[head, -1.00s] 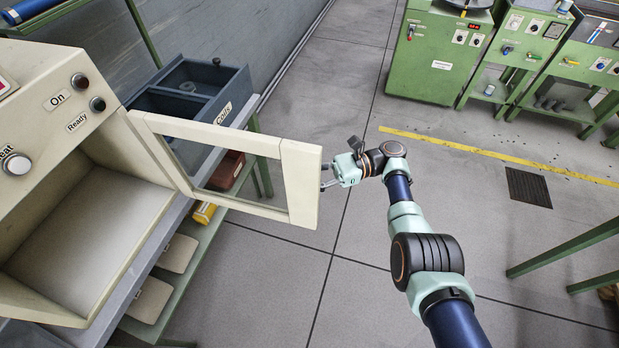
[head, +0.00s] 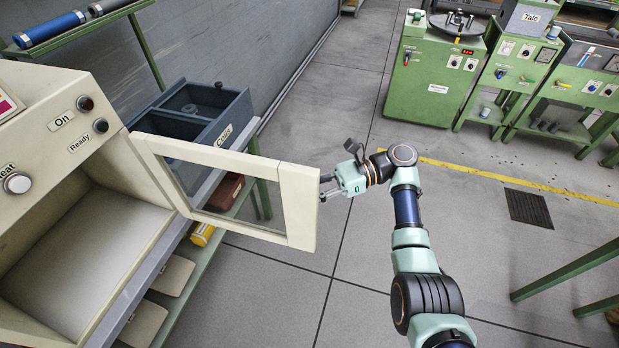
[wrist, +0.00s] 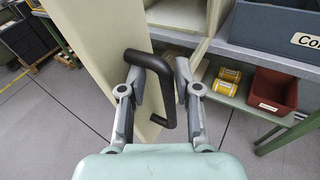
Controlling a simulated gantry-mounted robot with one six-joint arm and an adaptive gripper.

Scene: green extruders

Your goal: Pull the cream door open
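The cream door (head: 298,207), a frame around a see-through window, stands swung wide open from the cream cabinet (head: 45,85). My gripper (head: 325,187) is at the door's outer edge, on the far side from the cabinet. The wrist view shows the door (wrist: 105,40) with its bent black handle (wrist: 167,100). The handle's long bar lies between the two fingers of my gripper (wrist: 160,85). The fingers are apart, with a visible gap to the bar on the left. Whether the right finger touches it I cannot tell. In the head view the handle is mostly hidden.
A dark blue bin (head: 200,120) and a red-brown bin (head: 226,190) are on the bench and shelf behind the door. Green machines (head: 435,75) stand at the back right. A green table frame (head: 565,262) is at the right. The grey floor between is clear.

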